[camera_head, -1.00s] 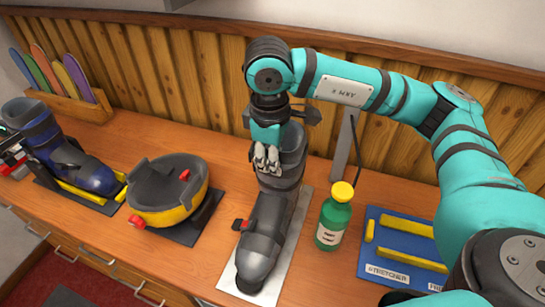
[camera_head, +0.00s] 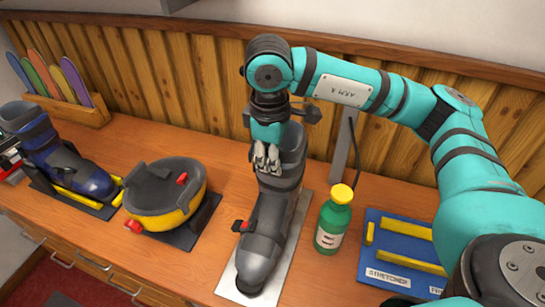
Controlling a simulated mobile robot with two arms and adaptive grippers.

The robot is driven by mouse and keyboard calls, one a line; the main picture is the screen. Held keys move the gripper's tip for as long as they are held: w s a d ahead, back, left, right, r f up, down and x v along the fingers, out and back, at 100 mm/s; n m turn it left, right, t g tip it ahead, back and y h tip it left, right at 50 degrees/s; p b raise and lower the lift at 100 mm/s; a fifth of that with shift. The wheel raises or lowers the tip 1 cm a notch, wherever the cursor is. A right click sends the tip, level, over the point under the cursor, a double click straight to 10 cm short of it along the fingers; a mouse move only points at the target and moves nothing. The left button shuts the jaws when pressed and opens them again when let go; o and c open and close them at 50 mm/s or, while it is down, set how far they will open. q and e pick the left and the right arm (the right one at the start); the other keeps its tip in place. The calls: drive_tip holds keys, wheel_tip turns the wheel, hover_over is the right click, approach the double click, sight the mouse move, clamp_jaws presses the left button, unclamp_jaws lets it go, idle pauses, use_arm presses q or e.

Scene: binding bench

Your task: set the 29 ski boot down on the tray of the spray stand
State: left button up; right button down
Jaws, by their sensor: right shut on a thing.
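A grey ski boot (camera_head: 267,232) with a red buckle stands upright over the light metal tray (camera_head: 294,250) of the spray stand. I cannot read a number on it, and the exact contact under its sole is hard to see. A grey post (camera_head: 342,155) of the stand rises behind it. My right gripper (camera_head: 268,165) comes down from above and is shut on the boot's upper cuff. The boot hides most of the tray's middle. My left gripper is not in view.
A green bottle with a yellow cap (camera_head: 333,222) stands close right of the tray. A blue stretcher board (camera_head: 385,268) lies further right.

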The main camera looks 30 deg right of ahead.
drive_tip(key=c, duration=1.2)
unclamp_jaws()
drive_tip(key=shift+o, duration=0.2)
drive_tip(key=shift+s+f, duration=0.1)
drive_tip(key=shift+f, duration=0.05)
wheel_tip(320, 180, up, 12)
drive_tip(key=shift+s+a, duration=0.35)
drive_tip(key=shift+a, duration=0.05)
